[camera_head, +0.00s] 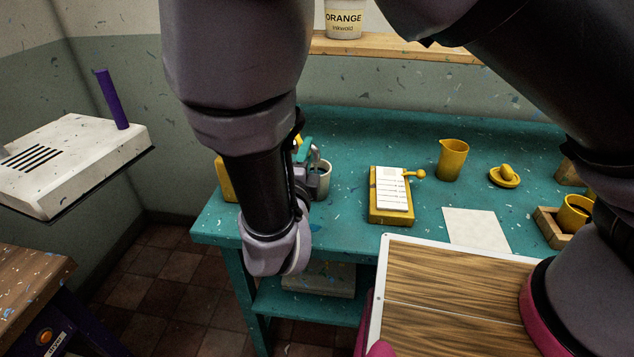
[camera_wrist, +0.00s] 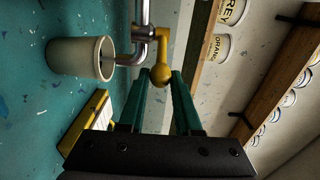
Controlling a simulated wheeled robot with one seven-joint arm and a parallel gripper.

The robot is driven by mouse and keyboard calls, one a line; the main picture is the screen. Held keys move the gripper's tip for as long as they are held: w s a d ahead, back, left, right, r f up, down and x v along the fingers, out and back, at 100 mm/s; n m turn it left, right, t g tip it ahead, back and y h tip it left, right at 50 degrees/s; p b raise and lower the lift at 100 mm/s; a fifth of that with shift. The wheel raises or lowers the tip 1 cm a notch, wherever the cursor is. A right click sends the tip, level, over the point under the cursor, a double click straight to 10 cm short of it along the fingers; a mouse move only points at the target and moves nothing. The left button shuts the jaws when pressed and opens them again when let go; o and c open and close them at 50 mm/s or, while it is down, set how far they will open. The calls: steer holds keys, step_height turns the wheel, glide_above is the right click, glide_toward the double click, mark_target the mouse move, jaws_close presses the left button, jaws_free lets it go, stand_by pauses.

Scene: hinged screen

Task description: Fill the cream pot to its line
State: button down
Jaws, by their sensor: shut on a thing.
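The cream pot (camera_wrist: 75,58) stands on the teal table under the mouth of a metal spout (camera_wrist: 140,45). It shows sideways in the wrist view, and partly behind my arm in the head view (camera_head: 323,180). I cannot make out its line, its inside level or any stream. The tap's yellow lever (camera_wrist: 163,48) ends in a round knob at my gripper's green fingertips (camera_wrist: 167,78). My gripper is shut on the lever. In the head view my arm hides most of the gripper (camera_head: 303,150) and the tap.
Right of the pot are a yellow stand with a white card (camera_head: 391,196), a yellow jug (camera_head: 452,160), a yellow dish (camera_head: 504,177) and a wooden tray (camera_head: 550,228) with a yellow cup. A shelf (camera_head: 400,48) with labelled tubs runs above. Bare tabletop lies between them.

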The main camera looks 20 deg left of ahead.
steer(key=shift+s+a, duration=0.1)
steer(key=shift+s, duration=0.05)
steer(key=shift+s+a, duration=0.25)
steer(key=shift+a, duration=0.55)
steer(key=shift+s+a, duration=0.25)
steer(key=shift+a, duration=0.6)
steer(key=shift+s+a, duration=0.1)
steer(key=shift+a, duration=0.35)
steer(key=c, duration=0.5)
jaws_free()
